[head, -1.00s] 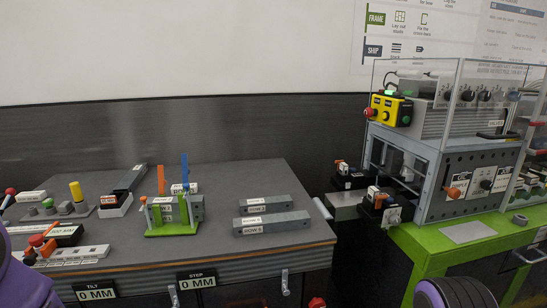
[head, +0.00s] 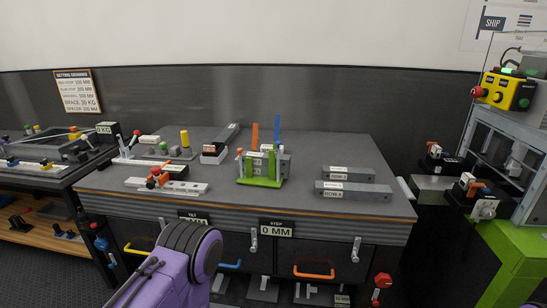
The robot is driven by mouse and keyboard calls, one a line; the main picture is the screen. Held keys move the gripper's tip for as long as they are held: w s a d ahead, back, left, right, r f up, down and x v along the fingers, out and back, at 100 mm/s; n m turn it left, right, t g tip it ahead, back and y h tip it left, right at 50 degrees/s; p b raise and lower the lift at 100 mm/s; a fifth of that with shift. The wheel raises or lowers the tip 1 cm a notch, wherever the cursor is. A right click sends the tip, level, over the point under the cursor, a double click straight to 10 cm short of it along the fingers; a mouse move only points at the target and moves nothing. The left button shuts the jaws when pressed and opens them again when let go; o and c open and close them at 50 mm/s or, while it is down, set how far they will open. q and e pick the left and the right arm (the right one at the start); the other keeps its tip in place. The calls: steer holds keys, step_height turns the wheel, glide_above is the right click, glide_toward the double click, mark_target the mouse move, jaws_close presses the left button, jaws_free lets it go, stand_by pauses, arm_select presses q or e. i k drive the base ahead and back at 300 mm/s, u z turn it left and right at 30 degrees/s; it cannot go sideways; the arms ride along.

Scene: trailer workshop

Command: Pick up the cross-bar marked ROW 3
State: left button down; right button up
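Two grey cross-bars lie side by side on the right part of the grey workbench top (head: 310,150), each with a white label at its left end. The front cross-bar (head: 365,193) has a label that seems to read ROW 3, though the print is small. The rear cross-bar (head: 370,176) lies just behind it, and its label is too small to read surely. A purple arm link of mine shows at the bottom left, in front of the bench. Neither of my grippers is in view, and nothing covers the bars.
A green stand (head: 262,182) with upright orange and blue pieces stands left of the bars. A white strip with red knobs (head: 165,186) lies further left. A green table (head: 510,262) stands at right.

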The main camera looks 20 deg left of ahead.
mark_target(351, 173)
steer(key=k, duration=0.3)
steer(key=u, duration=1.25)
steer(key=i, duration=1.05)
steer(key=z, duration=0.85)
